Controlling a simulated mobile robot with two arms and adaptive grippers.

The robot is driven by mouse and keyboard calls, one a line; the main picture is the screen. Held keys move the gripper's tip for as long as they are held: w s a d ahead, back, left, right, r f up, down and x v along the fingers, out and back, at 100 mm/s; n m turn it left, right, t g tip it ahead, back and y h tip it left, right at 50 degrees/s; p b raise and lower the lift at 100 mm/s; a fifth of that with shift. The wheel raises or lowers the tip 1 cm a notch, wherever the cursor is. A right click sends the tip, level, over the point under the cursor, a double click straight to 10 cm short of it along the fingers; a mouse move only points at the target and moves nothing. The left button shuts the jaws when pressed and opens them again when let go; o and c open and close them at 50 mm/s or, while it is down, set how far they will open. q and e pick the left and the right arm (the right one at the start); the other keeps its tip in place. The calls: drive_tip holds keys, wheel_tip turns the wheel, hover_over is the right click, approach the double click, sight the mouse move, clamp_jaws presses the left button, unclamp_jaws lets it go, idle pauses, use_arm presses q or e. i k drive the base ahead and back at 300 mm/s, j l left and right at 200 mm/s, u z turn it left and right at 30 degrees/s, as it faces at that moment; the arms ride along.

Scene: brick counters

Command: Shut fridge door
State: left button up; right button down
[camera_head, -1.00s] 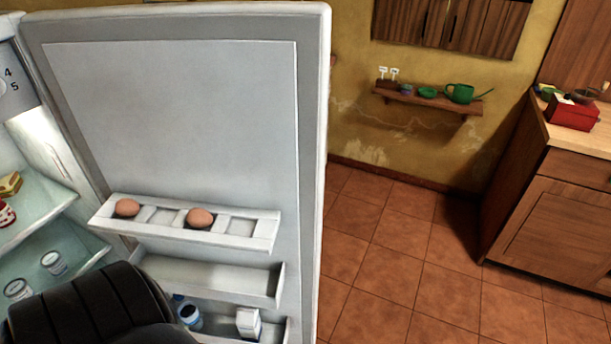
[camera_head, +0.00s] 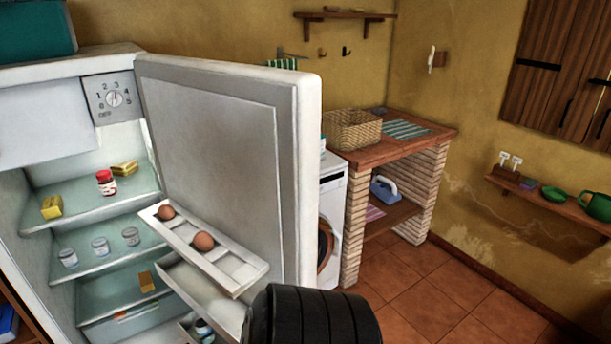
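The fridge door (camera_head: 215,150) stands wide open, hinged beside the fridge (camera_head: 60,120) at the left. Its inner side faces me, with an egg rack holding two brown eggs (camera_head: 203,241) and shelves below. The fridge's inside shows lit shelves with jars, a red-lidded jar (camera_head: 106,182) and yellow packages. A black ribbed part of my arm covers the bottom middle, in front of the door's lower right corner; I cannot tell whether it touches the door. Neither gripper is in view.
A brick counter (camera_head: 395,140) with a wicker basket (camera_head: 352,130) stands right of the door, beside a white washing machine (camera_head: 331,190). A wall shelf (camera_head: 545,205) holds green dishes at the right. Tiled floor (camera_head: 440,300) is clear at the lower right.

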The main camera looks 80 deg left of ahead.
sight(235, 146)
drive_tip(key=i+u, duration=0.8)
drive_tip(key=u, duration=0.15)
drive_tip(key=i+l+u, duration=0.15)
drive_tip(key=i+u, duration=0.2)
drive_tip(key=u, duration=0.15)
drive_tip(key=i+u, duration=0.15)
drive_tip(key=u, duration=0.3)
drive_tip(key=i+u, duration=0.15)
drive_tip(key=u, duration=0.3)
drive_tip(key=i+u, duration=0.1)
drive_tip(key=u, duration=0.35)
drive_tip(key=i+l+u, duration=0.1)
drive_tip(key=u, duration=0.35)
drive_tip(key=i+l+u, duration=0.15)
drive_tip(key=u, duration=0.3)
drive_tip(key=i+l+u, duration=0.1)
drive_tip(key=u, duration=0.35)
drive_tip(key=i+l+u, duration=0.2)
drive_tip(key=u, duration=0.2)
drive_tip(key=i+l+u, duration=0.15)
drive_tip(key=l+u, duration=0.25)
drive_tip(key=j, duration=0.1)
